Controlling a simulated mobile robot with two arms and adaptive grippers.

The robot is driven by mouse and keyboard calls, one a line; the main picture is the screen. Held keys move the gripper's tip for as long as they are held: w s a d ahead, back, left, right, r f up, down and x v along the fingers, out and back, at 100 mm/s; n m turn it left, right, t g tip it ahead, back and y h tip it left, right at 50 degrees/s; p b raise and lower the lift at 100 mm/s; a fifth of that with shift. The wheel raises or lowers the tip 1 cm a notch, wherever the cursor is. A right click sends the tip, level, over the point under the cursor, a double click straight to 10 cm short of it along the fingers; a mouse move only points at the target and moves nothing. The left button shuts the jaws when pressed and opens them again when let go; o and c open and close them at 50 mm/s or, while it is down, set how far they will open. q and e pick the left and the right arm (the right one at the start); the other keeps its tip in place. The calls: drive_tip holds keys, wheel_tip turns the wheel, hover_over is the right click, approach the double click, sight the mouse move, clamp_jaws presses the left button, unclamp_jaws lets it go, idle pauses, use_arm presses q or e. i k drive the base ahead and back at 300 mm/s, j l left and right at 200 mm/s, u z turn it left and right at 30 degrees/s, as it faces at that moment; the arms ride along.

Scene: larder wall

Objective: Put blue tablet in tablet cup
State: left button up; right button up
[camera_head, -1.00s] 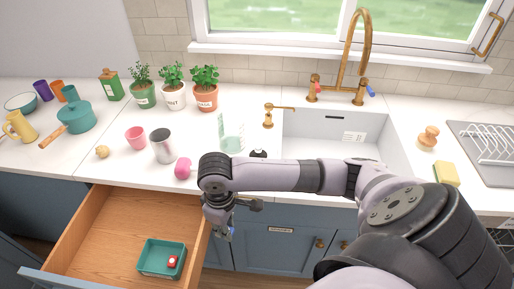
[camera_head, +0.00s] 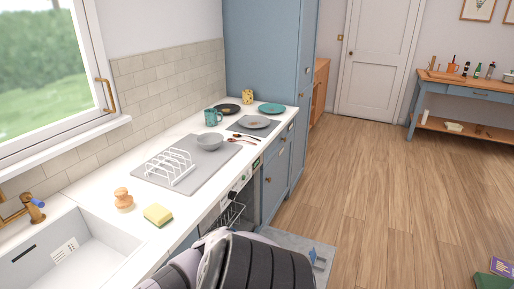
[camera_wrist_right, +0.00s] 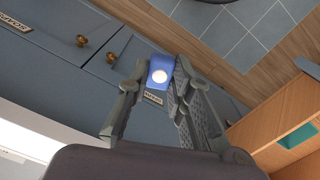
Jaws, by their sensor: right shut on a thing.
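My right gripper (camera_wrist_right: 160,90) is shut on the blue tablet (camera_wrist_right: 158,72), a small blue block with a round white spot, seen between the fingertips in the right wrist view. It is in the air in front of the blue cabinet fronts. In the head view only part of my arm shows at the bottom; the gripper is hidden. The dishwasher door (camera_head: 291,243) appears open and low in the head view, with a small blue-grey fitting (camera_head: 318,258) on it. I cannot tell whether this is the tablet cup. My left gripper is not in view.
The dishwasher rack (camera_head: 232,215) shows beneath the counter. A dish rack (camera_head: 170,168), yellow sponge (camera_head: 158,215), grey bowl (camera_head: 209,141) and teal mug (camera_head: 213,117) stand on the counter. An open drawer (camera_wrist_right: 262,122) holds a teal tray (camera_wrist_right: 298,136).

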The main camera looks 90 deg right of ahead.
sight(320, 265)
drive_tip(key=k+l+z, duration=0.25)
drive_tip(key=l+z, duration=0.2)
drive_tip(key=l, duration=0.25)
drive_tip(key=k+l+z, duration=0.1)
drive_tip(key=l+z, duration=0.35)
drive_tip(key=l, duration=0.3)
drive_tip(key=l+z, duration=0.45)
drive_tip(key=l, duration=1.8)
drive_tip(key=i, duration=0.05)
